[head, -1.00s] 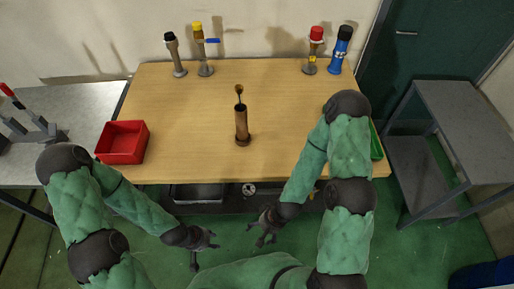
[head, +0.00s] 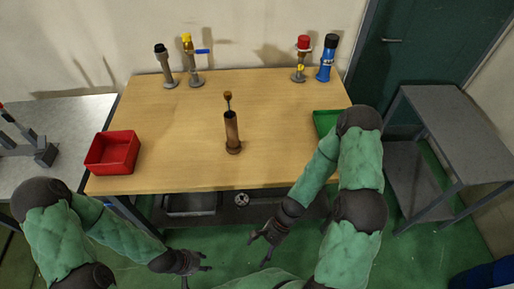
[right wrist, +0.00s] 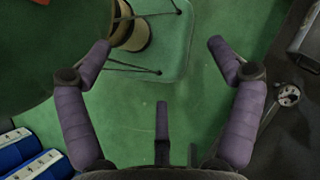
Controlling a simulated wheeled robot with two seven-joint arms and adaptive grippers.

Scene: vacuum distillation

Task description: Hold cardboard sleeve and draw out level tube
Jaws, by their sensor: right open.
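The brown cardboard sleeve (head: 232,134) stands upright, leaning slightly, near the middle of the wooden table. The thin level tube (head: 228,100) sticks out of its top, with a brown end; its lower part is hidden inside the sleeve. My left gripper (head: 203,262) is in front of the table's front edge, fingers apart and empty. My right gripper (head: 258,250) is also in front of the table, open and empty; the right wrist view shows its spread fingers (right wrist: 160,45) over the green floor. Neither gripper touches the sleeve or tube.
A red bin (head: 112,153) sits at the table's left and a green tray (head: 325,122) at its right, partly behind my right arm. Several capped tubes, including a blue one (head: 327,58), stand along the back edge. The table (head: 180,135) is clear around the sleeve.

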